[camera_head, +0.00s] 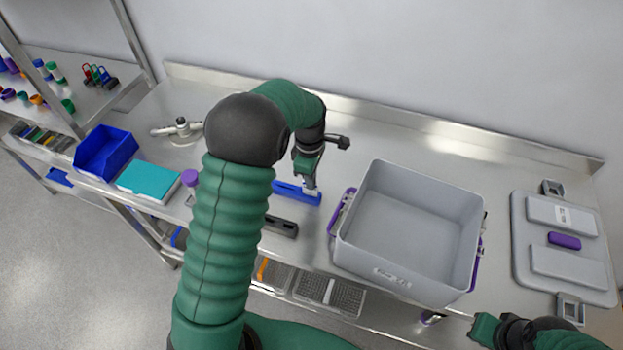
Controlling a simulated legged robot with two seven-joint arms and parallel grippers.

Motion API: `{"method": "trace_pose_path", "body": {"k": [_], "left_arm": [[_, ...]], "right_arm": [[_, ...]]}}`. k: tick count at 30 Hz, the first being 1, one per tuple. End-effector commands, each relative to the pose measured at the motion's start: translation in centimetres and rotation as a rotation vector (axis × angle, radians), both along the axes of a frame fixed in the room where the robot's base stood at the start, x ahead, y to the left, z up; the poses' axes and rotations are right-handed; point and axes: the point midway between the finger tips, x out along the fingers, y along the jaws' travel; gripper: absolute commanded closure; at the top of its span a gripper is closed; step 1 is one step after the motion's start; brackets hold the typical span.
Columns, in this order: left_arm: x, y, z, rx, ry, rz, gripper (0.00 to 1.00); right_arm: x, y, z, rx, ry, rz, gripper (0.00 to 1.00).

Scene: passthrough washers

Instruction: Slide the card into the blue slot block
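The blue slot block (290,192) lies on the steel bench in the middle, partly behind my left arm. My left gripper (309,184) points down at the block's right end, over or touching it. A small pale piece shows at its fingertips; I cannot tell whether this is the card or part of the fingers. The finger gap is too small to make out. My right gripper (478,328) is low at the bottom right, away from the block, and its opening is unclear.
A dark block (281,226) lies in front of the blue one. A large grey bin (410,278) stands right of it, with a grey lid (520,245) farther right. A blue bin (106,152), a teal-topped box (148,181) and a metal fixture (180,130) are at the left.

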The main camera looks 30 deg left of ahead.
Motion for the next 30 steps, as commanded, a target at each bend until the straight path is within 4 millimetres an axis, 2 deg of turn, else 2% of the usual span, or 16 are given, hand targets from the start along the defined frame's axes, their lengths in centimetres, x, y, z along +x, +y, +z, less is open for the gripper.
{"method": "trace_pose_path", "body": {"k": [30], "left_arm": [[0.0,0.0,-1.0,0.0,0.002,0.0,1.0]], "right_arm": [[0.0,0.0,-0.2,0.0,0.0,0.0,0.92]]}}
